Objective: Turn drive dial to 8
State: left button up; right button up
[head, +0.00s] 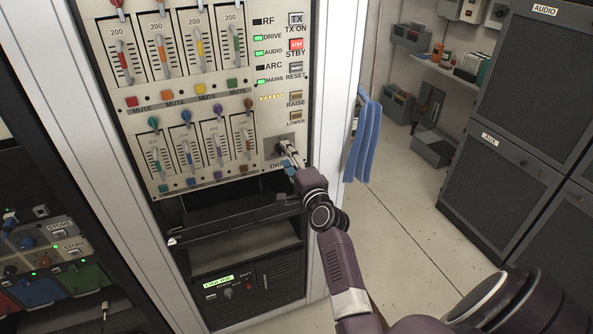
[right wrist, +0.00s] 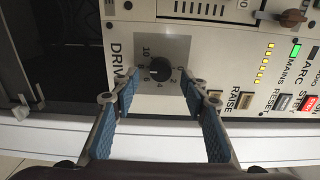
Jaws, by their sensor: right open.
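The drive dial (right wrist: 160,68) is a small black round knob on a grey square plate with numbers from 0 to 10, beside the word DRIVE. The wrist view shows it sideways; where its pointer stands is too small to tell. My right gripper (right wrist: 160,77) is open, with one blue-padded finger on each side of the dial. Whether the pads touch it I cannot tell. In the head view my right gripper (head: 291,157) is at the lower right of the rack panel, in front of the dial plate (head: 280,143), and hides most of the dial. My left gripper is out of view.
The RAISE button (head: 296,97) and LOWER button (head: 295,117) sit just above the dial. Slider faders (head: 217,144) are to its left. A black open shelf (head: 235,215) juts out below. A blue cloth (head: 362,140) hangs right of the rack.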

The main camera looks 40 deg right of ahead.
jog(key=v, duration=1)
jog(key=shift+a, duration=0.1)
jog(key=s+a+f+n+g+y+b, duration=0.1)
jog(key=a+f+n+g, duration=0.2)
jog(key=f, duration=0.9)
jog(key=a+f+n+g+y, duration=0.1)
jog(key=a+f+n+y, duration=0.2)
jog(key=f, duration=0.8)
jog(key=s+a+f+n+g+b, duration=0.15)
jog(key=s+a+f, duration=0.25)
jog(key=f, duration=0.4)
jog(key=s+a+f+n+g, duration=0.2)
jog(key=s+a+f+n, duration=0.15)
jog(key=f, duration=0.55)
jog(key=s+a+f+n+g+b, duration=0.1)
jog(key=s+a+f+n+g, duration=0.15)
jog(key=s+f, duration=0.65)
jog(key=s+a+f+n+g, duration=0.2)
jog(key=s+f+n+g, duration=0.15)
jog(key=s+f, duration=0.6)
jog(key=s+f+n+g, duration=0.1)
jog(key=s+f+n, duration=0.2)
jog(key=s, duration=0.8)
jog(key=s+d+f+n+g+b, duration=0.1)
jog(key=s+f+n+g, duration=0.1)
jog(key=s, duration=0.9)
jog(key=shift+f+n, duration=0.6)
